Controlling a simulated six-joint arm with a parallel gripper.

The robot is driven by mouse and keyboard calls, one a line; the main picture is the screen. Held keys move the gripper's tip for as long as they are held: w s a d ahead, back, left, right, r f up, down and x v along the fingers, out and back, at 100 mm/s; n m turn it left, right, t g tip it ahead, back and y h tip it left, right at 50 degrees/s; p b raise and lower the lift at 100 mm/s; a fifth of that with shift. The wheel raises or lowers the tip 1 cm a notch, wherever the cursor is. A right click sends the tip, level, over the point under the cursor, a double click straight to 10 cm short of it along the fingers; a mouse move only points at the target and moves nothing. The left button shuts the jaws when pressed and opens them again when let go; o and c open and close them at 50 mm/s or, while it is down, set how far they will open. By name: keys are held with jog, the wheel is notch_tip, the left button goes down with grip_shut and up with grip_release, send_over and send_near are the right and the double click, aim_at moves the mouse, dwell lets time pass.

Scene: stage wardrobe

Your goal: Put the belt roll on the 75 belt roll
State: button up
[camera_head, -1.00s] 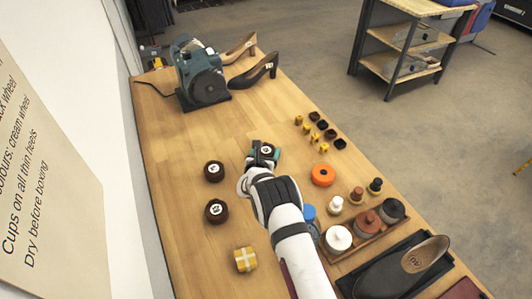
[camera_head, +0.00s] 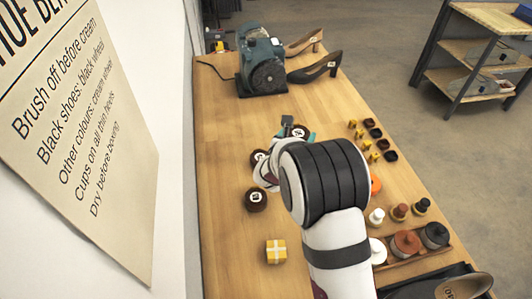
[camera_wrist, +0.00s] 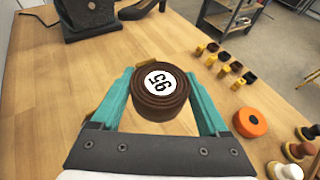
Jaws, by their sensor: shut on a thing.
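A dark brown belt roll (camera_wrist: 160,107) with a white label, seemingly 95, sits between the teal fingers of my gripper (camera_wrist: 160,76). My gripper is shut on its sides, and the roll looks upright. In the head view this roll (camera_head: 300,132) shows beyond my wrist, and my gripper (camera_head: 299,134) is partly hidden by my arm. Two other dark belt rolls stand to the left: a farther one (camera_head: 259,157), partly covered by my arm, and a nearer one (camera_head: 256,199). Their labels are too small to read, so I cannot tell which is the 75 belt roll.
A polishing machine (camera_head: 262,65) and heeled shoes (camera_head: 318,67) stand at the far end. Small yellow and black cups (camera_head: 372,133), an orange roll (camera_wrist: 250,122) and polish jars are on the right. A yellow box (camera_head: 276,251) sits at the near left. The table's left strip is clear.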

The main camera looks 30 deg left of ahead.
send_over(261, 156)
notch_tip(261, 156, down, 6)
jog(key=shift+d+f, duration=0.1)
jog(key=shift+f, duration=0.15)
notch_tip(261, 156, down, 4)
jog(key=shift+f, duration=0.1)
